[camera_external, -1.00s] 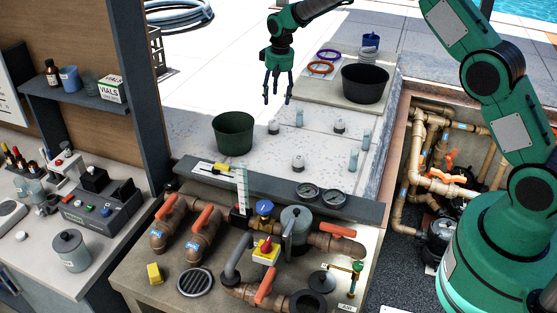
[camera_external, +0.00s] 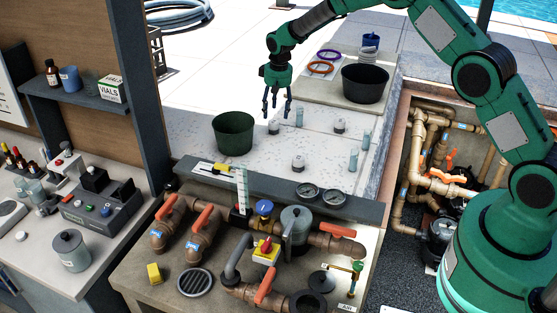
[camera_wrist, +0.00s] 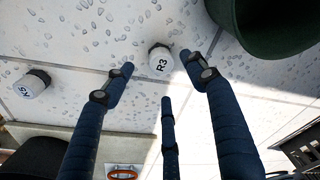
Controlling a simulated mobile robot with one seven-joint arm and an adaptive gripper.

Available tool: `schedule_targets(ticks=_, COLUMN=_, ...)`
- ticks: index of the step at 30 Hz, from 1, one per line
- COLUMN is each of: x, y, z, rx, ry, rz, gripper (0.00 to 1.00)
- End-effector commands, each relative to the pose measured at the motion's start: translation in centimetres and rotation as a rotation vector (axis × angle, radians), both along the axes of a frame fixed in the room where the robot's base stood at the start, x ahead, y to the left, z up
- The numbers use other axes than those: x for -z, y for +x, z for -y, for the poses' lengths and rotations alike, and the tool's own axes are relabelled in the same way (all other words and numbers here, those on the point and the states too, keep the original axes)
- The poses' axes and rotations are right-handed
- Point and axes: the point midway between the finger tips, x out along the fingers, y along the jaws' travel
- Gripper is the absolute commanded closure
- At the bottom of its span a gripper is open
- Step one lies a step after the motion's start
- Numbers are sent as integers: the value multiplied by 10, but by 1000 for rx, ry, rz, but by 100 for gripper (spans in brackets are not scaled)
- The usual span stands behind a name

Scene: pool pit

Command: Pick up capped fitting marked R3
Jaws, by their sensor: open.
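The capped fitting marked R3 (camera_wrist: 161,62) is a short pale cylinder with a dark band, lying within the wrist view near the fingertips. In the external view, the fitting just below my gripper (camera_external: 273,127) appears to be the same one, standing on the pale slab. My gripper (camera_external: 276,110) hangs above it with its three blue fingers spread, pointing down. In the wrist view the fingers (camera_wrist: 158,74) are apart and empty, with R3 between and slightly beyond the two outer tips. Contact is not visible.
Another capped fitting, marked K5 (camera_wrist: 33,84), is to the left in the wrist view. Another capped fitting (camera_external: 298,164) and pale blue cylinders (camera_external: 353,159) stand on the slab. A dark green bucket (camera_external: 233,134) is close on the left; a black bucket (camera_external: 365,84) is at the right.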

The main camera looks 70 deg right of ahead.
Motion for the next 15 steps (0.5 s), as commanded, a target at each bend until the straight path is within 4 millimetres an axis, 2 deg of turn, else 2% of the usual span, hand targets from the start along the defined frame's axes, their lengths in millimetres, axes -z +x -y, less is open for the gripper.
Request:
schedule_targets(ticks=6, x=20, y=2, z=1, rx=0, ry=1, rz=-1, gripper=44)
schedule_targets(ticks=15, x=23, y=2, z=1, rx=0, ry=0, rz=0, gripper=44)
